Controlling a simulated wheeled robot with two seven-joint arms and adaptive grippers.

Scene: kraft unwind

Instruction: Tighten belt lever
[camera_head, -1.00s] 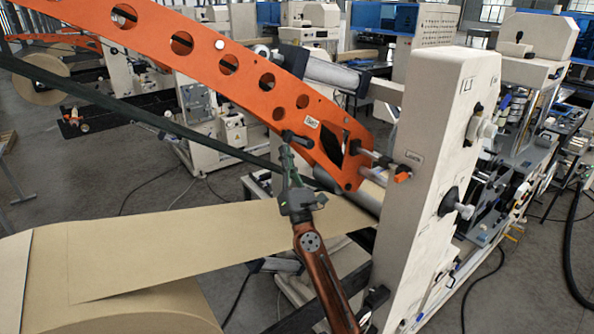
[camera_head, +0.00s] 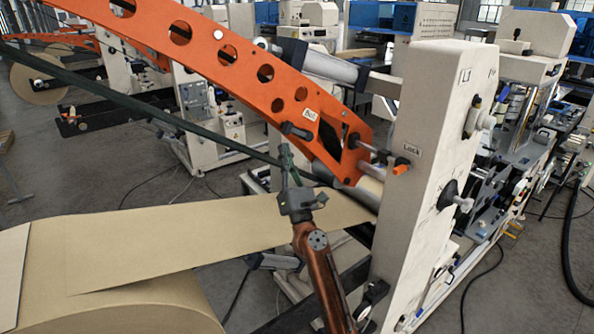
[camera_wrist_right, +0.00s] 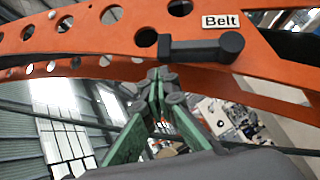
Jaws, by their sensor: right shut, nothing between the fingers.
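The belt lever is a short black handle (camera_head: 297,132) on the side of the orange arm (camera_head: 265,73), beside a white label. My right gripper (camera_head: 286,154) points up just below the lever. In the wrist view its green fingers (camera_wrist_right: 155,80) are shut together and empty, with the tips below the lever's left end. I cannot tell whether they touch it. My left gripper is not in view.
A pale machine post (camera_head: 430,150) with a "Lock" label and an orange-tipped knob (camera_head: 401,166) stands right of the lever. A long dark green bar (camera_head: 130,100) slopes down from the left behind my gripper. A kraft paper web (camera_head: 190,235) spreads at lower left.

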